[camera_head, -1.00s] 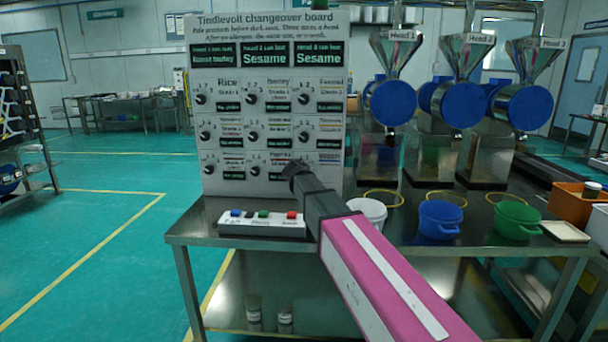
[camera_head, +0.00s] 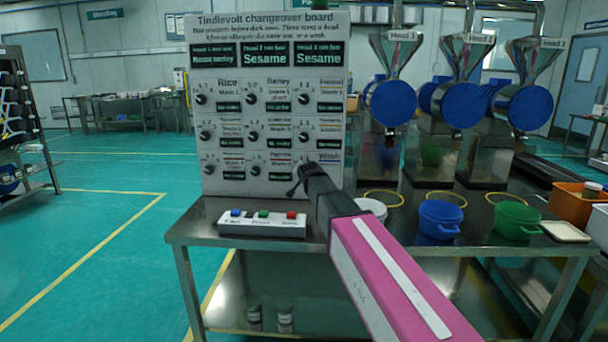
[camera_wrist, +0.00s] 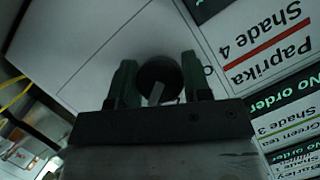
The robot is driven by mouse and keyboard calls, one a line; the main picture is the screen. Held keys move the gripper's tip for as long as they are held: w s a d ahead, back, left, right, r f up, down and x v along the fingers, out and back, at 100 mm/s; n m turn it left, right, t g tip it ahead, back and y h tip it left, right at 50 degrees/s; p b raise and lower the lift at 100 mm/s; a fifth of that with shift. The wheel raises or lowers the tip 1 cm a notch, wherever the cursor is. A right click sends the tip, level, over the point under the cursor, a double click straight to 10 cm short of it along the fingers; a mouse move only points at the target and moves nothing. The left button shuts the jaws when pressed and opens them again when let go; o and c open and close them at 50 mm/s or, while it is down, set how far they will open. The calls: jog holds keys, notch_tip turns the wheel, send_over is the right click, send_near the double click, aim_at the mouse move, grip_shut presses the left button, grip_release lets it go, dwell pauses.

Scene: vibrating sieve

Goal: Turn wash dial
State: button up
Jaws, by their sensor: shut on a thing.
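The changeover board (camera_head: 215,120) stands on the table with rows of dark round dials. The "Wash" label (camera_head: 329,162) is at the bottom right of the board, and its dial is hidden behind my gripper (camera_head: 298,178) in the head view. In the wrist view, the dark round wash dial (camera_wrist: 160,72), with a pale pointer mark, sits between the two fingers of my gripper (camera_wrist: 159,80). My gripper is shut on this dial. The neighbouring "Paprika Shade 4" label (camera_wrist: 270,45) appears upside down beside it.
A button box (camera_head: 262,224) with blue, green and red buttons lies in front of the board. A white tub (camera_head: 372,208), a blue pot (camera_head: 440,217) and a green pot (camera_head: 516,219) stand to the right, below steel heads with blue drums (camera_head: 393,103).

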jog(key=shift+m, duration=0.3)
dwell(0.4)
jog(key=o, duration=0.9)
jog(key=v, duration=1)
jog(key=shift+s+d, duration=0.15)
jog(key=shift+s, duration=0.25)
